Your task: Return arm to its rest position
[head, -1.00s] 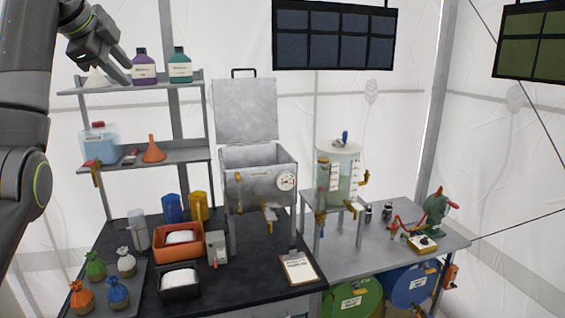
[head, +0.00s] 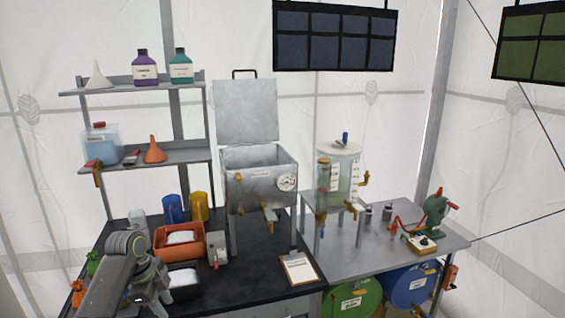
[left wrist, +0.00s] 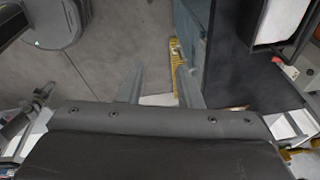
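My left arm is folded low at the front left in the head view, in front of the black bench (head: 255,255). Its fingertips cannot be made out there. In the left wrist view my left gripper (left wrist: 160,85) points down with its two fingers apart and nothing between them. Grey floor (left wrist: 105,50) shows below and the dark bench edge is to the right. My right arm and gripper are not in view.
An orange tub (head: 178,242) and a black tub (head: 185,284) of white material stand close to my left arm. A clipboard (head: 298,268) lies at the bench's front.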

